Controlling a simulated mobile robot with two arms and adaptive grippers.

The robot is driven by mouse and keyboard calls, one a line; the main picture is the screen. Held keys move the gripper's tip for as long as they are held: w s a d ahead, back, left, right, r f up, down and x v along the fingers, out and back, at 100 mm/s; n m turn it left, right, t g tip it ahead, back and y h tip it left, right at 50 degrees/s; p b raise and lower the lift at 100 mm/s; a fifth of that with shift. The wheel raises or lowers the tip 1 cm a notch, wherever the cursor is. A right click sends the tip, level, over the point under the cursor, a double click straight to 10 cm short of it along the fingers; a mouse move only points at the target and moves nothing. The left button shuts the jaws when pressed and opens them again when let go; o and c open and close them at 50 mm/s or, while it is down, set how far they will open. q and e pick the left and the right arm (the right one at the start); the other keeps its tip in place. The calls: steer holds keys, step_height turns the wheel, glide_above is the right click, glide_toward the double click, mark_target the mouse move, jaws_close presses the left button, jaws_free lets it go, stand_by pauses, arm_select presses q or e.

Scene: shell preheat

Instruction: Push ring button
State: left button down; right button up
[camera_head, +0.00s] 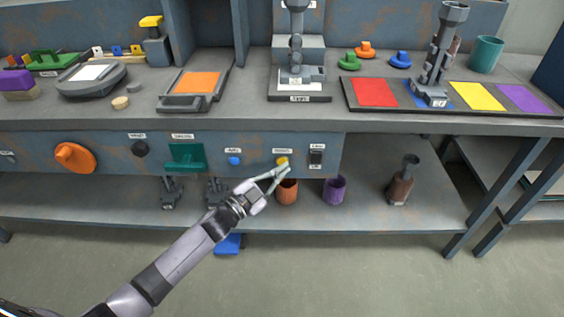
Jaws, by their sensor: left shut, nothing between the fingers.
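The front panel (210,150) of the workbench carries a small yellow button (282,161), a blue button (234,160) and a black switch (316,158). Each has a small white label above it that is too small to read, so I cannot tell which one is the ring button. My left gripper (285,170) is shut and empty, with its fingertips at the lower edge of the yellow button in the picture. I cannot tell whether they touch it. My right gripper is not in view.
An orange knob (75,157) and a green handle (186,157) are farther left on the panel. An orange cup (287,192) and a purple cup (335,189) stand on the lower shelf. The bench top (230,113) overhangs the panel.

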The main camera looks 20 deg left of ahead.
arm_select(q)
steer(key=shift+w, duration=0.1)
steer(key=shift+w+a, duration=0.15)
steer(key=shift+w, duration=0.15)
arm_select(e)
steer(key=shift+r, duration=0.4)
arm_select(q)
steer(key=shift+w, duration=0.15)
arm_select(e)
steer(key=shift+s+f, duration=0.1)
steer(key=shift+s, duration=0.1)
